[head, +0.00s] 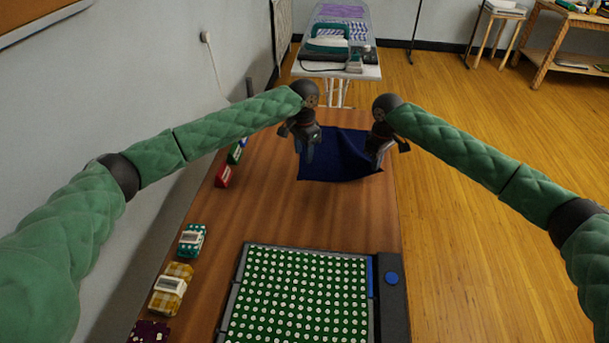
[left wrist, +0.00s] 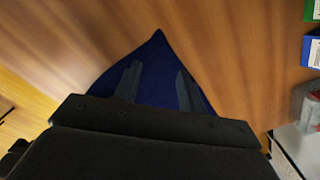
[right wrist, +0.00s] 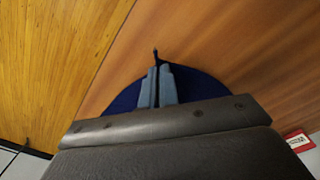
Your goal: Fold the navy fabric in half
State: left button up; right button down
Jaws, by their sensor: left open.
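The navy fabric (head: 338,168) lies at the far end of the wooden table, between my two grippers in the head view. My left gripper (head: 308,152) is open at the fabric's left side. In the left wrist view its fingers (left wrist: 157,85) are spread, with a pointed corner of the fabric (left wrist: 158,62) showing between and beyond them. My right gripper (head: 374,160) is at the fabric's right side. In the right wrist view its fingers (right wrist: 160,82) are closed together, with a small dark tip of fabric sticking out between them. My grippers hide parts of the fabric's side edges.
A green, white-dotted board (head: 298,292) in a dark frame fills the near table. Fabric bundles (head: 170,288) and a red box (head: 222,176) line the left edge by the wall. An ironing board with an iron (head: 327,42) stands beyond. The middle table is clear.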

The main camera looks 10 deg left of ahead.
aim_at(303, 174)
pick_arm(q)
jog(key=shift+f, duration=3.7)
grip_shut()
jog(key=shift+r, duration=2.5)
